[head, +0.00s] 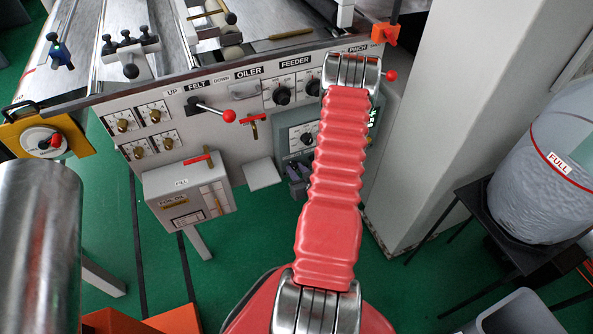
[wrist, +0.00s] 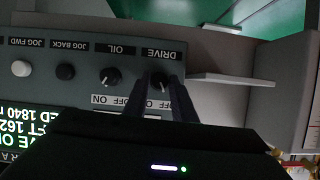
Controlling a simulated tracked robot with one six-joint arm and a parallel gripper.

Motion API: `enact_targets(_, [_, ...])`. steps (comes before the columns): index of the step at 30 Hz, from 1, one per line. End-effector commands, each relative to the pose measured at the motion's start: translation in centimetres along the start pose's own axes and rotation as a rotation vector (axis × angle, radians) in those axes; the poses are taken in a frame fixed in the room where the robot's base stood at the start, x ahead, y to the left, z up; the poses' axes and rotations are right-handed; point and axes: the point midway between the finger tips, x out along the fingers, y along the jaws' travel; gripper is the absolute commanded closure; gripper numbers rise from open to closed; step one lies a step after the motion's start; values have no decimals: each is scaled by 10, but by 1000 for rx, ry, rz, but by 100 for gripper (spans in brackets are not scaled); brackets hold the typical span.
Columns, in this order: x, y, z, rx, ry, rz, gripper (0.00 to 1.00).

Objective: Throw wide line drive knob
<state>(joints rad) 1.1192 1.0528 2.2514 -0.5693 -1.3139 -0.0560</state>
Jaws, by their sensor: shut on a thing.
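In the wrist view the control panel (wrist: 45,75) shows upside down. Its DRIVE label (wrist: 160,56) sits above a black knob (wrist: 158,79) in the picture. My gripper (wrist: 162,84) is at this knob, with a dark finger on each side of it, shut on it. The fingers partly cover the knob, and I cannot tell its exact setting.
The wrist view shows the OIL knob (wrist: 111,78), the JOG BACK button (wrist: 65,71), the white JOG FWD button (wrist: 21,68), and a ledge (wrist: 230,79) beside DRIVE. The head view shows a red-balled lever (head: 229,116), a foil oil box (head: 187,190) and a grey column (head: 440,120).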

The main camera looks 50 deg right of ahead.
Motion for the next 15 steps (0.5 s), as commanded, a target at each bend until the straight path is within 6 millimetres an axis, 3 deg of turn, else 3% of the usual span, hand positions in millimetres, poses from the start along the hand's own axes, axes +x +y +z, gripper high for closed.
enact_targets(15, [0,4,1,306,1,-124,99])
